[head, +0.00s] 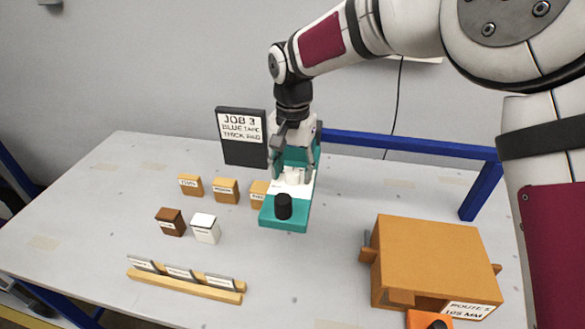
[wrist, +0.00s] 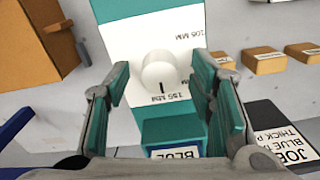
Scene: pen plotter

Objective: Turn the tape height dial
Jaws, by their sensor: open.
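The tape height dial (wrist: 158,72) is a white round knob with a dark mark, on the white panel (wrist: 135,40) of a teal device. In the wrist view the mark is on the near side, towards a label reading roughly "155 MM"; another label, "105 MM", stands to the upper right. In the head view the teal device (head: 285,221) stands mid-table with a black knob (head: 283,206) at its front. My gripper (wrist: 157,78) is open, its teal-padded fingers on either side of the dial with visible gaps; it also appears over the device in the head view (head: 291,170).
A sign (head: 241,137) reads "JOB 3 BLUE TAPE THICK RED". Small orange blocks (head: 225,190), a brown block (head: 171,221) and a white block (head: 206,228) stand left. A labelled rack (head: 185,284) lies in front. A large orange box (head: 430,257) stands right.

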